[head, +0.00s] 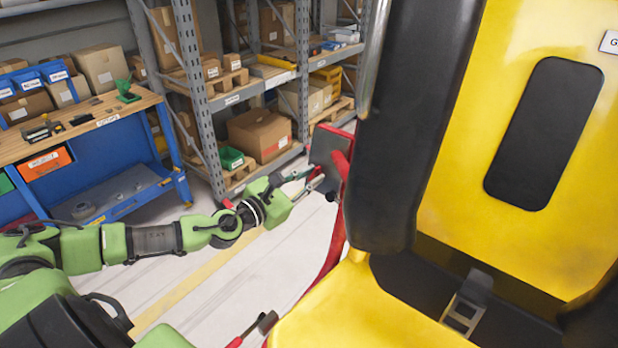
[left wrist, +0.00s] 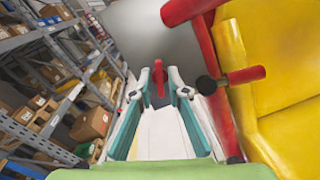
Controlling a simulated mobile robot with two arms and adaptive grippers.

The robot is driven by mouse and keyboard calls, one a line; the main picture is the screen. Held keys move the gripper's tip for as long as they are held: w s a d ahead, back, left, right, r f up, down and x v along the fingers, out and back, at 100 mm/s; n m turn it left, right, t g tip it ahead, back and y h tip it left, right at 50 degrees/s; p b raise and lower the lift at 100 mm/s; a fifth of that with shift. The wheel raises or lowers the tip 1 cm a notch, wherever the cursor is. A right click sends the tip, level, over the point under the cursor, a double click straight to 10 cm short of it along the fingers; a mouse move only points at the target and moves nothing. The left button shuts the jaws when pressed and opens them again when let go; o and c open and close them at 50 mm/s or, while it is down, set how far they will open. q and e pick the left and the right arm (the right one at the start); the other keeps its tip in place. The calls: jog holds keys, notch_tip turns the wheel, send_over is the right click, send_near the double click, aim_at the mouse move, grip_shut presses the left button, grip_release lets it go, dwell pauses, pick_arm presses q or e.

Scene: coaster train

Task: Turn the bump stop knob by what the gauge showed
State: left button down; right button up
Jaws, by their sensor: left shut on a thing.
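My left gripper (head: 308,185) reaches in from the left to a grey plate (head: 328,150) with a red edge beside the yellow seat. In the left wrist view its fingers (left wrist: 165,93) stand on both sides of a small upright red knob (left wrist: 159,72), shut on it, in front of the grey plate (left wrist: 145,35). In the head view the fingers and plate hide most of this knob. A dark round knob (left wrist: 207,85) with a red bar (left wrist: 245,75) shows to the right, apart from the fingers. No gauge reading is visible. My right gripper is not in view.
The yellow seat (head: 540,250) with its black padded restraint (head: 415,120) fills the right side, close to the gripper. A red post (left wrist: 219,110) runs between them. A blue workbench (head: 100,155) and grey shelving (head: 205,110) stand behind. The floor between is clear.

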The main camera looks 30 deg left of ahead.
pick_arm(q)
jog(key=shift+a+r+m, duration=0.1)
jog(key=shift+m, duration=0.9)
jog(key=c, duration=2.2)
grip_release()
jog(key=shift+w, duration=0.1)
jog(key=shift+w, duration=0.1)
jog(key=shift+s+a, duration=0.15)
jog(key=shift+s, duration=0.7)
jog(key=shift+s+a+r, duration=0.15)
jog(key=shift+s+a, duration=0.1)
jog(key=shift+s, duration=1.45)
jog(key=shift+s+a+r, duration=0.1)
jog(key=shift+s+a, duration=0.15)
jog(key=shift+s, duration=1.45)
jog(key=shift+s+a+r, duration=0.15)
jog(key=shift+s+a, duration=0.1)
jog(key=shift+s, duration=1.45)
